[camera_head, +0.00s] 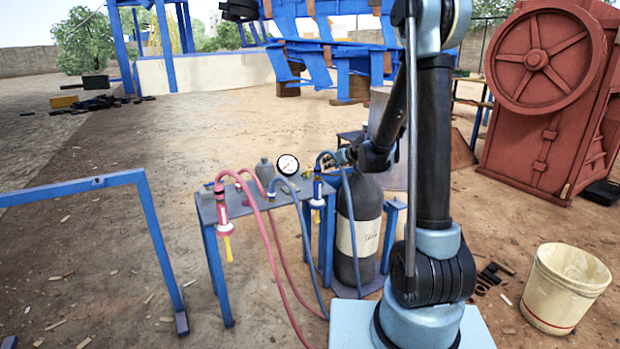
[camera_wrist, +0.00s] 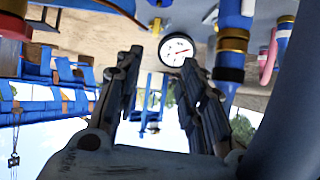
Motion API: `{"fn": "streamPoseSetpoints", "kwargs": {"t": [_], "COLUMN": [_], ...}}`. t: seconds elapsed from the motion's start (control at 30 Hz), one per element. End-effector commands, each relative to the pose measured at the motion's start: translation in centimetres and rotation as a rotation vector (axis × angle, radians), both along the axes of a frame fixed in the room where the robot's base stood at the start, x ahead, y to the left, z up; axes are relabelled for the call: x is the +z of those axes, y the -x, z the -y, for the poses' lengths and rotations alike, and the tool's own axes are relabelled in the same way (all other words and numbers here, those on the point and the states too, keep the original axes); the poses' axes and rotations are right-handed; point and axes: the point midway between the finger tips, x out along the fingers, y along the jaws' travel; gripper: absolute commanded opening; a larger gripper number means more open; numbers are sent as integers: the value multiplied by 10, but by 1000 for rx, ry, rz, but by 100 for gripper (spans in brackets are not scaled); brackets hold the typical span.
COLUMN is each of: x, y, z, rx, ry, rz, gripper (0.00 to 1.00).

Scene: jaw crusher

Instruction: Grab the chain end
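I cannot make out the chain end for certain in either view. In the wrist view, a thin dark chain-like line with a small dark block (camera_wrist: 14,160) shows at the far left, well apart from my fingers. My gripper (camera_wrist: 162,57) is open, with nothing between its two dark fingers. A round white gauge (camera_wrist: 177,50) shows beyond the fingertips. In the head view my gripper (camera_head: 346,156) is small and partly hidden, near the top of the grey gas cylinder (camera_head: 359,205).
A small blue-legged table (camera_head: 222,212) carries the gauge (camera_head: 288,165), torches and red and blue hoses. A red jaw crusher (camera_head: 550,90) stands right, a cream bucket (camera_head: 563,290) front right. A blue frame (camera_head: 160,235) stands left. Open ground lies behind it.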

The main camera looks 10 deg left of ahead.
Motion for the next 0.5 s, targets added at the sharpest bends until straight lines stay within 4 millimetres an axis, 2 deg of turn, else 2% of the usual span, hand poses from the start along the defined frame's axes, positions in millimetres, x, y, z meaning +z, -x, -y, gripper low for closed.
{"fn": "streamPoseSetpoints", "kwargs": {"t": [0.03, 0.2, 0.5], "x": [-6, -25, -50], "y": [-11, -38, -65], "z": [-5, -19, -34], "rx": [2, 8, 8], "ry": [-7, -25, -44], "rz": [18, 81, 150], "gripper": [37, 37, 37]}}
